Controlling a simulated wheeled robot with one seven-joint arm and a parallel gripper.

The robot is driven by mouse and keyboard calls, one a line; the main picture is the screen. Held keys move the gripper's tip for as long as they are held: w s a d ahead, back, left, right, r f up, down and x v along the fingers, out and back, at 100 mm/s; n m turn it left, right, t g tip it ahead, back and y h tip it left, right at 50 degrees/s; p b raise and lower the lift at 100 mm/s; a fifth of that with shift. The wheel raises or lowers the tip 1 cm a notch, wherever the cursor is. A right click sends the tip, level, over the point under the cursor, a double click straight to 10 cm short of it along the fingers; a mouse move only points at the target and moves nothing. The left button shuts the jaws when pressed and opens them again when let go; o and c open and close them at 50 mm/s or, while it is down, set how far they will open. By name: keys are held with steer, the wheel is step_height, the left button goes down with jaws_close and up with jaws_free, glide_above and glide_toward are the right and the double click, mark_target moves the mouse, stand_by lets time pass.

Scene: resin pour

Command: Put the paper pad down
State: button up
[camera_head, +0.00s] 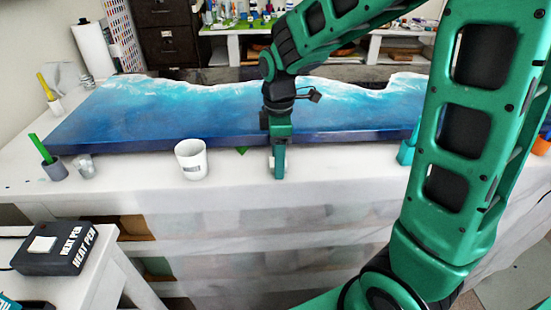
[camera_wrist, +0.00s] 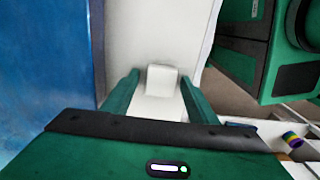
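A small white block, which looks like the paper pad (camera_wrist: 162,79), shows between my fingertips in the wrist view. My gripper (camera_wrist: 161,82) has its two green fingers apart, one on each side of it. White pad and white tabletop blend together, so I cannot tell whether the fingers touch the pad or whether it rests on the table. In the head view my gripper (camera_head: 279,172) points down, low near the front edge of the white table (camera_head: 330,185), in front of the blue resin slab. A pale patch shows at its fingers there.
The blue resin slab (camera_head: 180,115) lies just behind my gripper. A white cup (camera_head: 191,160) stands to its left. Further left are a dark cup with a green stick (camera_head: 53,168) and a small clear cup (camera_head: 84,166). A heat pen box (camera_head: 55,248) sits on a side table.

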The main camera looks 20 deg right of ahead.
step_height(320, 180, up, 12)
steer(key=s+d+f+m, duration=0.4)
steer(key=s+d+m, duration=0.4)
steer(key=s+m, duration=0.2)
steer(key=s+d+f+m, duration=0.4)
steer(key=s+d+m, duration=0.5)
steer(key=s, duration=0.4)
steer(key=shift+s+m, duration=0.2)
steer(key=shift+m, duration=0.7)
steer(key=shift+d, duration=0.1)
steer(key=shift+w+f, duration=0.25)
steer(key=shift+w, duration=0.35)
steer(key=shift+o, duration=0.6)
